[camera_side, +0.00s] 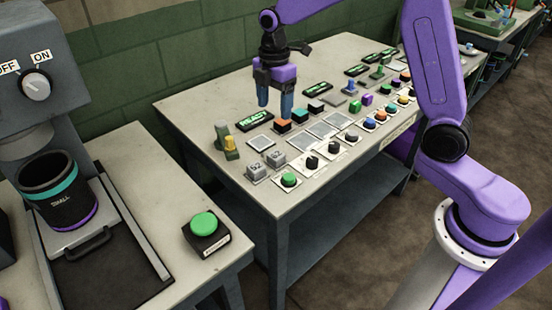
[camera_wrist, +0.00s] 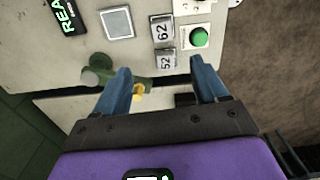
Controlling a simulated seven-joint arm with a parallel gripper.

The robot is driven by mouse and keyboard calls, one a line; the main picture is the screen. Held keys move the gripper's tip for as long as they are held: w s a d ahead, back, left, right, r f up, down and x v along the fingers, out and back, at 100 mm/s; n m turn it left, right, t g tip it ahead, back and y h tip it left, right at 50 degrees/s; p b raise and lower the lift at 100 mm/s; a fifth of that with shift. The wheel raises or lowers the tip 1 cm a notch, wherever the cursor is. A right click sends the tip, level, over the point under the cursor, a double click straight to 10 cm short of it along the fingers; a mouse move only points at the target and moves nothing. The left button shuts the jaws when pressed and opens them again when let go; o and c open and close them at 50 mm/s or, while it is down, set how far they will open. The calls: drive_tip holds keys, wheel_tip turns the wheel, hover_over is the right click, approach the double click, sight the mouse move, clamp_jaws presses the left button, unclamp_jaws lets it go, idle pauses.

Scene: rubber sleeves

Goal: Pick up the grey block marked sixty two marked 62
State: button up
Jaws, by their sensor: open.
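My gripper (camera_side: 274,108) is open and empty, pointing down above the table, apart from both blocks. Its blue fingers also show in the wrist view (camera_wrist: 160,74).
A green button (camera_side: 289,180) is beside the blocks. Rows of knobs and coloured blocks fill the table (camera_side: 200,104) to the right. A gap separates another bench (camera_side: 190,270).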

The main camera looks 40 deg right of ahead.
hover_over(276, 155)
drive_tip(key=f, duration=1)
drive_tip(key=shift+w+f, duration=0.2)
drive_tip(key=shift+s+f, duration=0.15)
drive_tip(key=shift+f, duration=2.45)
drive_tip(key=c, duration=1.2)
